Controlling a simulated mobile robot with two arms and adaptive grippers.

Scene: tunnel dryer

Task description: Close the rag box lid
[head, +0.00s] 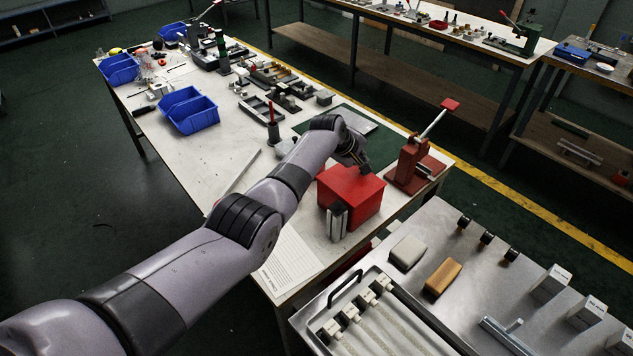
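The red rag box (366,207) stands near the front right end of the white workbench. Its flat red lid (343,182) covers the top and looks level; I cannot tell whether a small gap is left under it. My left arm reaches in from the left, and my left gripper (364,168) is at the far edge of the lid, pointing down. It seems to touch or nearly touch the lid. Its fingertips are small and dark, so their opening cannot be made out. My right gripper is not in view.
A red lever press (410,165) stands close to the right of the box. A grey metal block (337,222) stands before it. A steel table (470,290) with a tray, blocks and white boxes is at the front right. Blue bins (190,110) sit farther left.

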